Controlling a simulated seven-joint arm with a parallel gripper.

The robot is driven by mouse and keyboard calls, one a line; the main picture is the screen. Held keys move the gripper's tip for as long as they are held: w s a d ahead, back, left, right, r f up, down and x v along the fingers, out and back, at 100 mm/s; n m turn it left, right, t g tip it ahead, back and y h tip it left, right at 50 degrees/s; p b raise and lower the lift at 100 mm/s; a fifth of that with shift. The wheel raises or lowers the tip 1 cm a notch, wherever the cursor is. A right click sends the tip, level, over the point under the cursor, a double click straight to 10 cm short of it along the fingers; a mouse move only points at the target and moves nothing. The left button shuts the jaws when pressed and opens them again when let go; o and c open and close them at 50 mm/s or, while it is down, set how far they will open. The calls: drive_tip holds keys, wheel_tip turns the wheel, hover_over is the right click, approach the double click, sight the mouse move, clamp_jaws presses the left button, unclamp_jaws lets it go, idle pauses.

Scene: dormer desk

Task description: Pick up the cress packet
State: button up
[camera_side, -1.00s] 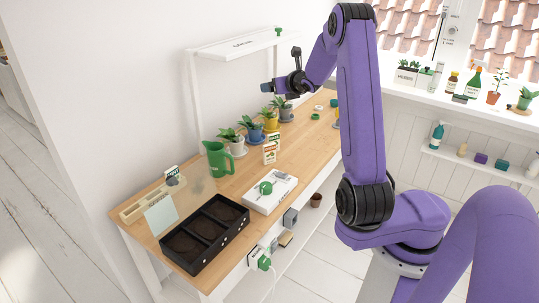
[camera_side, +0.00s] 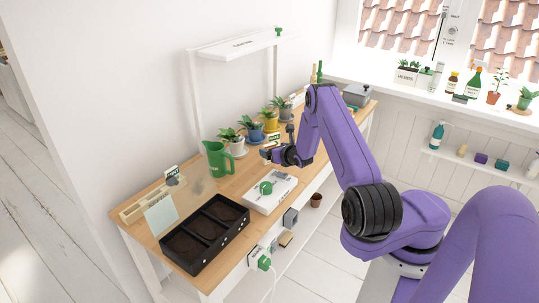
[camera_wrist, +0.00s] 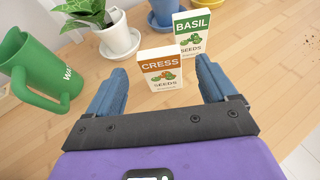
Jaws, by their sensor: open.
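The cress packet (camera_wrist: 161,69) stands upright on the wooden desk in the wrist view, white with a brown band reading CRESS and a picture of seeds. My gripper (camera_wrist: 158,77) is open, with one blue finger to each side of the packet's line and the packet just beyond or between the fingertips; contact does not show. In the side view my gripper (camera_side: 268,154) is low over the desk near the packet, which it largely hides. The basil packet (camera_wrist: 192,33), with a green band, stands behind and to the right of the cress packet.
A green watering jug (camera_wrist: 40,70) stands on the left, and a white-potted plant (camera_wrist: 118,38) is behind the cress packet. In the side view, a white scale (camera_side: 270,190) and a black tray (camera_side: 205,235) lie nearer the front. Bare desk lies right of the packets.

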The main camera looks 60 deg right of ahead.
sight(268, 148)
drive_tip(key=shift+x, duration=3.25)
drive_tip(key=c, duration=1)
